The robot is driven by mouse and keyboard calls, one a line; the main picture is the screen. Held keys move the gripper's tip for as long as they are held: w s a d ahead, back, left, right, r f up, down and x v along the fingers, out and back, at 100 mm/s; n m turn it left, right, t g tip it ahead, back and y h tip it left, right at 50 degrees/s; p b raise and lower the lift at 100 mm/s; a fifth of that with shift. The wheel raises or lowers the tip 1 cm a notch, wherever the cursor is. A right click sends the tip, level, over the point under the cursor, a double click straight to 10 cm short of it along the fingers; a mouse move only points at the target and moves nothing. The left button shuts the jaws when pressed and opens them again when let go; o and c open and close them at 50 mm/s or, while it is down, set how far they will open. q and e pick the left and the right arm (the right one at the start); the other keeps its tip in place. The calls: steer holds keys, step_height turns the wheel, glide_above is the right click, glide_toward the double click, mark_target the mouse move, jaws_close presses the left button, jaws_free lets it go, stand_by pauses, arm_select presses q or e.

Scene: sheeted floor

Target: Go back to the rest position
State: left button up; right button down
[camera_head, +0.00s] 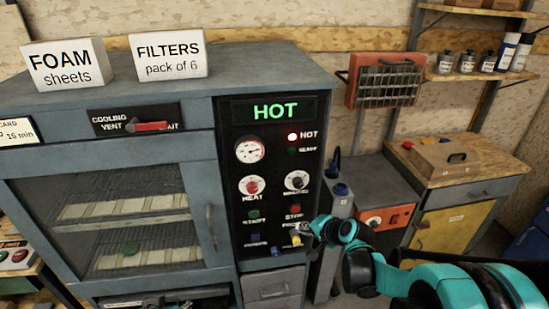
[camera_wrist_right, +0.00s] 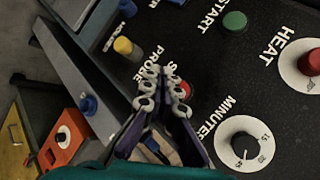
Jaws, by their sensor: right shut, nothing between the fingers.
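My right gripper (camera_head: 306,229) is at the lower right of the oven's black control panel (camera_head: 270,215), its arm coming in from the right. In the right wrist view the fingertips of the gripper (camera_wrist_right: 160,80) are together with nothing between them. They partly cover the red stop button (camera_wrist_right: 185,90) and lie near the yellow probe knob (camera_wrist_right: 123,46). I cannot tell whether they touch the panel. My left gripper is not in view.
The panel display (camera_head: 275,110) reads HOT and a red lamp (camera_head: 292,137) is lit. The oven door (camera_head: 211,225) is shut over racks. A grey upright post (camera_head: 333,215), an orange-fronted box (camera_head: 386,218) and a wooden-topped cabinet (camera_head: 480,165) stand to the right.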

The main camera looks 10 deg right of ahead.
steer(key=s+r+n+h, duration=0.2)
steer(key=s+n, duration=0.3)
steer(key=s, duration=0.7)
steer(key=s+r+n+g+h, duration=0.1)
steer(key=s+n, duration=0.4)
steer(key=s, duration=0.6)
step_height(320, 180, up, 2)
steer(key=shift+s+n+g+h, duration=0.3)
steer(key=shift+s+h, duration=0.05)
steer(key=shift+h, duration=0.25)
steer(key=shift+a, duration=0.15)
